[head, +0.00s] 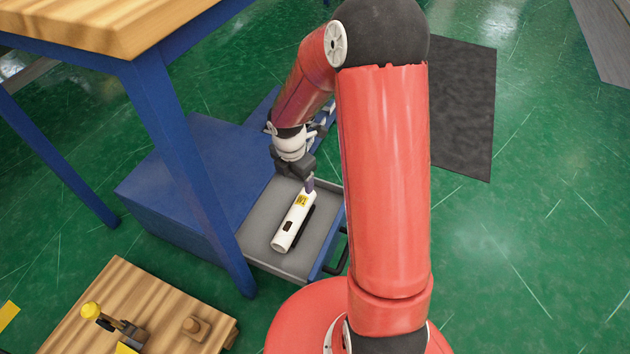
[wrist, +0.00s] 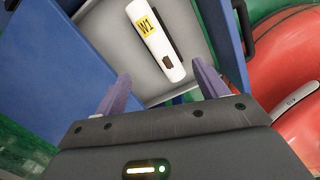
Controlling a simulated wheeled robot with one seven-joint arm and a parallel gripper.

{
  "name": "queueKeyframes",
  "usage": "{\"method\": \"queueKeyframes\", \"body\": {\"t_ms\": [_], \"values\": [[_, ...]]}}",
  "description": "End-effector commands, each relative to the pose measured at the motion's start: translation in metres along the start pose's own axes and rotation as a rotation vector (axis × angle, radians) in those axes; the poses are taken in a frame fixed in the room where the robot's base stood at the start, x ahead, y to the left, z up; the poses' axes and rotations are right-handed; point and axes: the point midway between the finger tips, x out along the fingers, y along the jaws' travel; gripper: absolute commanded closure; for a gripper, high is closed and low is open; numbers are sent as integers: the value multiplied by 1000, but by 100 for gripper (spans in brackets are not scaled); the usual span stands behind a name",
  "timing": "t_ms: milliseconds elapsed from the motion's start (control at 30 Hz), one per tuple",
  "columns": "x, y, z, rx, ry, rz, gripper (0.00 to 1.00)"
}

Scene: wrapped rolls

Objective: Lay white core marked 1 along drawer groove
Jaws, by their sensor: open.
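The white core (head: 293,222) lies in the open grey drawer (head: 262,240), slanting across its floor. In the wrist view the core (wrist: 150,36) carries a yellow label reading W1 and a dark patch near its near end. A dark strip runs along the core's right side; I cannot tell whether it is the groove or shadow. My gripper (head: 308,184) is over the far end of the drawer, at the core's upper end in the head view. In the wrist view my gripper (wrist: 161,78) has its purple fingers spread with nothing between them; the core lies beyond the tips.
The blue cabinet (head: 185,185) holds the drawer, with a dark handle (head: 343,250) at its front. A blue-legged table (head: 130,30) overhangs on the left. A low wooden surface (head: 120,300) with a yellow-knobbed tool (head: 92,311) stands front left. Green floor is open on the right.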

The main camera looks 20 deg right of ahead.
Motion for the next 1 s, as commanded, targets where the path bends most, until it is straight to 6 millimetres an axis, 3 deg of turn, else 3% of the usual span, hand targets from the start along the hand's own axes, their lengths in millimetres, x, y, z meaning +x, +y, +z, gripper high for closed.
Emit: {"method": "queueKeyframes", "body": {"t_ms": [33,200,400,500,733,1000], "values": [[-30,-5,2,112,-38,24,28],[-114,-38,-3,582,-95,112,28],[-192,-88,-25,1139,-51,257,28],[-220,-116,-41,1408,24,326,28],[-253,-166,-74,1866,245,401,28],[-259,-182,-85,2020,342,399,28]]}}
